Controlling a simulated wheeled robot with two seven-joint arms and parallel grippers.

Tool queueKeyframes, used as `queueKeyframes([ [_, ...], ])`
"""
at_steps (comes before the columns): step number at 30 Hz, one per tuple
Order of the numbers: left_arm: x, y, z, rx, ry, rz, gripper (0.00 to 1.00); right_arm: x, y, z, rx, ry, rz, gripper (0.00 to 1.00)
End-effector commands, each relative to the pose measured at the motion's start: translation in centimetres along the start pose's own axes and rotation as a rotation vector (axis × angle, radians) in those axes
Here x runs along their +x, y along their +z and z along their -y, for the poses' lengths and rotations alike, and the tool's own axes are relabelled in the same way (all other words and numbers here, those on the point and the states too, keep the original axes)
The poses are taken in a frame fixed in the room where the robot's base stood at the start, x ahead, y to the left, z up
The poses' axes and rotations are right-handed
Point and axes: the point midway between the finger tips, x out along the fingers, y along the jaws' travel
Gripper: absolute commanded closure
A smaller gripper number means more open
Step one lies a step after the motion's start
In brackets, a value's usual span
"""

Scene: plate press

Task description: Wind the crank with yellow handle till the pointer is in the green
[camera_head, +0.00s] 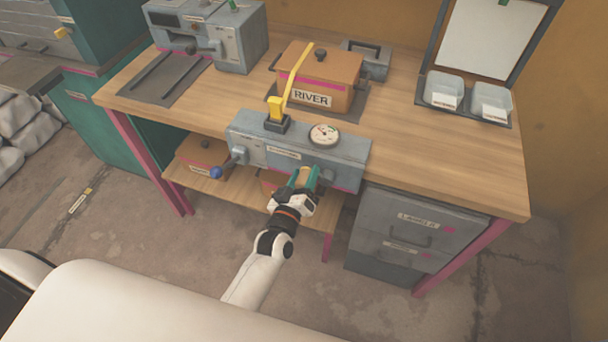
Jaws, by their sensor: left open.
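A grey press unit (265,155) is at the front edge of the wooden bench. A round white dial (324,135) sits on its top; its pointer is too small to read against the coloured marks. My left gripper (304,177) is open at the front face of the unit, right of its middle. A tan-yellow piece shows between its fingers, likely the yellow crank handle; the gripper hides most of it, and I cannot tell whether they touch. A blue knob (216,172) on a crank sticks out at the unit's left. My right gripper is not in view.
A yellow upright block (276,108) with a long yellow strip stands on the unit. Behind it is an orange box labelled RIVER (325,78). A grey machine (235,40) stands back left, clear trays (445,91) back right. Grey drawers (400,225) are below right.

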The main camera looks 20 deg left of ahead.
Motion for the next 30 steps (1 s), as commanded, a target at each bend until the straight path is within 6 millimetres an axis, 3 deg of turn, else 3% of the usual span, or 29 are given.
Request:
queueKeyframes([
  [9, 0.21, -0.03, -0.01, 0.0, 0.0, -0.001, 0.52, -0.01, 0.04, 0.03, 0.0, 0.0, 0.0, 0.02],
  [18, 0.2, -0.03, -0.01, 0.0, 0.0, -0.001, 1.0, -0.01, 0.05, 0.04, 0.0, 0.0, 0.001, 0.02],
  [30, 0.19, 0.35, 0.15, 0.048, 0.001, -0.001, 1.0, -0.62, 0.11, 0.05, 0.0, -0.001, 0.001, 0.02],
])
